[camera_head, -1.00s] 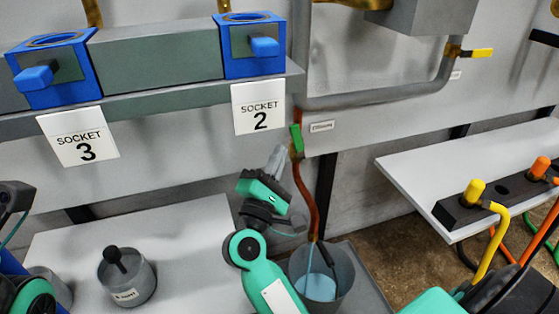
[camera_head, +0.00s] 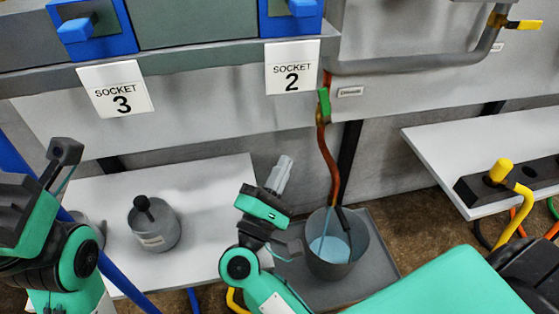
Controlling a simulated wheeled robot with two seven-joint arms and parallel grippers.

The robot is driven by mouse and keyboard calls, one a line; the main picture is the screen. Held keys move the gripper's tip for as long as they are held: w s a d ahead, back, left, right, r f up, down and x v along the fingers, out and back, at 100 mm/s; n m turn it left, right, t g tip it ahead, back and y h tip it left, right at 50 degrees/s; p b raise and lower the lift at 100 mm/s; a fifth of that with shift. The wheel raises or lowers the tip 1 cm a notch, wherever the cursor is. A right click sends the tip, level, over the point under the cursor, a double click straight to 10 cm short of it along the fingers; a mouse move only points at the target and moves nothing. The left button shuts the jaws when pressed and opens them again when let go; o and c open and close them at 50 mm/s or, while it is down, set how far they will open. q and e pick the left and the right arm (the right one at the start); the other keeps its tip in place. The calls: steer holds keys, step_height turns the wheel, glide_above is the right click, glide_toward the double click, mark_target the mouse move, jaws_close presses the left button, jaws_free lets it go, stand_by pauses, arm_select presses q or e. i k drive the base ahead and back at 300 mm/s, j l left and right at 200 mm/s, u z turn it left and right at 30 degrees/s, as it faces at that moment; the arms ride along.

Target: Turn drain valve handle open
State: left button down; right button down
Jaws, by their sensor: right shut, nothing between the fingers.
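The green drain valve handle (camera_head: 323,103) sits on a brass valve under the grey wall panel, right of the SOCKET 2 sign, and points roughly up and down. A reddish-brown hose (camera_head: 330,160) runs down from the valve to a grey bucket (camera_head: 362,262). A light blue stream and blue liquid show in the bucket. My right gripper (camera_head: 280,174) is shut and empty, below and left of the handle, apart from it. Part of my left arm shows at the left edge; its fingers cannot be made out clearly.
Blue sockets and a shelf overhang above. A white bench (camera_head: 440,150) with yellow-capped fittings is at right. Open wall space lies around the hose.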

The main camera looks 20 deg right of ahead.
mark_target(324, 99)
steer(key=k+j, duration=0.2)
steer(key=j, duration=0.2)
steer(key=k+j, duration=0.2)
steer(key=j, duration=0.2)
steer(key=k+j, duration=0.25)
steer(key=j, duration=0.1)
